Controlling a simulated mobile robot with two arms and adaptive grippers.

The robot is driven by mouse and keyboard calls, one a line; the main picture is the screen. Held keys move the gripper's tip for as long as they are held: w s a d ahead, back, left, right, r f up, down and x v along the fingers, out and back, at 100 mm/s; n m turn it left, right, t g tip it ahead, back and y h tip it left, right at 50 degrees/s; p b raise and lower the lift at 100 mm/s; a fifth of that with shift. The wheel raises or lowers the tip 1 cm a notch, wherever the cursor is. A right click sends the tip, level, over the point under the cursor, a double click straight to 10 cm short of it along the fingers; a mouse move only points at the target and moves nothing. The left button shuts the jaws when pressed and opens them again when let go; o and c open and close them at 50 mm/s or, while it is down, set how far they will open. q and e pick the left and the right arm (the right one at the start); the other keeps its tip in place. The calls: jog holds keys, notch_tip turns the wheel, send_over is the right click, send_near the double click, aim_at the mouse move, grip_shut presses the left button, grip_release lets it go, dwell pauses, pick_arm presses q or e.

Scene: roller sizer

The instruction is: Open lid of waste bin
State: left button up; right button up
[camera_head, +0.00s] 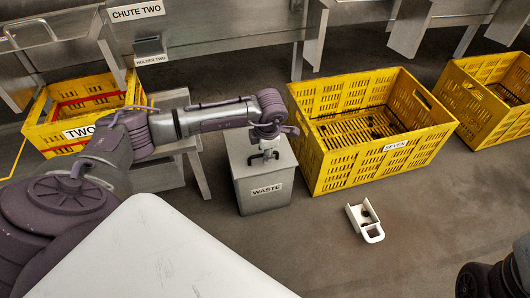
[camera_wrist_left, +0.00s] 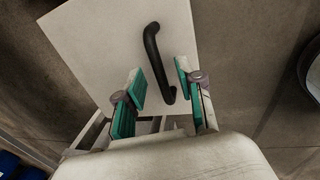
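The waste bin (camera_head: 262,191) is a grey box with a label reading WASTE, standing on the floor in the middle of the head view. Its pale lid (camera_wrist_left: 90,50) fills much of the left wrist view and lies flat on the bin. A dark curved handle (camera_wrist_left: 153,60) stands on the lid. My left gripper (camera_wrist_left: 160,88) is open above the lid, with its green-padded fingers on either side of the handle's near end. In the head view my left gripper (camera_head: 264,150) hides part of the lid. My right gripper is not clearly in view.
A yellow crate labelled SEVEN (camera_head: 397,146) stands close to the right of the bin. Another yellow crate (camera_head: 490,105) is further right. A white scoop-like object (camera_head: 365,221) lies on the open floor.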

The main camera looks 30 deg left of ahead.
pick_arm(q)
grip_shut()
jog(key=shift+r, duration=0.2)
dwell(0.3)
